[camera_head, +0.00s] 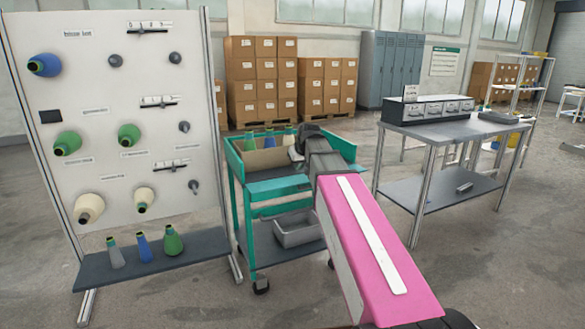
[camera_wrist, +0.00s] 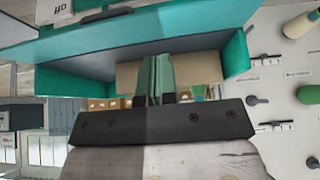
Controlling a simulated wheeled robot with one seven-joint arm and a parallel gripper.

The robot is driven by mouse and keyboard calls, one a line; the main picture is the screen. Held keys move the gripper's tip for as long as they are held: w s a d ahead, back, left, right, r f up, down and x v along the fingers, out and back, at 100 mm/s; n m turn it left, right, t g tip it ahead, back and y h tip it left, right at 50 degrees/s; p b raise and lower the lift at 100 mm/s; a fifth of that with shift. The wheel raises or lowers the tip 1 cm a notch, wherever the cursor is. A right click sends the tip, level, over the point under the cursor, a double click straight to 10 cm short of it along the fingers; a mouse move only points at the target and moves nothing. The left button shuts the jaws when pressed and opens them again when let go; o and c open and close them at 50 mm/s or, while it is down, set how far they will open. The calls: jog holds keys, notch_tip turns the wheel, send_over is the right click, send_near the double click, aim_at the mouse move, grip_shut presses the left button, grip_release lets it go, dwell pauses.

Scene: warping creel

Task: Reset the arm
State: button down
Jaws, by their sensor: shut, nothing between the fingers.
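My arm, with a pink link, reaches forward over the teal cart (camera_head: 243,205). In the head view my gripper hangs at the cart's top tray, and its fingertips are hidden or too small to make out. In the wrist view my gripper (camera_wrist: 155,80) shows its two fingers together in the middle, shut and empty. The teal tray wall (camera_wrist: 60,48) and a tan panel (camera_wrist: 205,67) lie behind the fingers. Whether the fingers touch the tray cannot be told.
A white creel panel (camera_head: 105,100) with several yarn cones stands left of the cart. Its grey shelf (camera_head: 195,249) holds 3 cones. A grey-topped table (camera_head: 455,128) stands to the right. Stacked boxes (camera_head: 262,80) are behind. Open floor lies between cart and table.

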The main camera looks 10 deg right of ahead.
jog(key=s+d+f+m+g+h, duration=0.1)
jog(key=s+d+f+g, duration=0.2)
jog(key=s+f, duration=0.9)
jog(key=s+d+f+m+g, duration=0.2)
jog(key=s+d+f, duration=0.1)
jog(key=s+f, duration=1)
notch_tip(320, 180, down, 6)
jog(key=shift+s+r+m+g+h, duration=0.2)
jog(key=shift+s+m+g+h, duration=0.1)
jog(key=shift+g+h, duration=0.1)
jog(key=shift+a, duration=0.1)
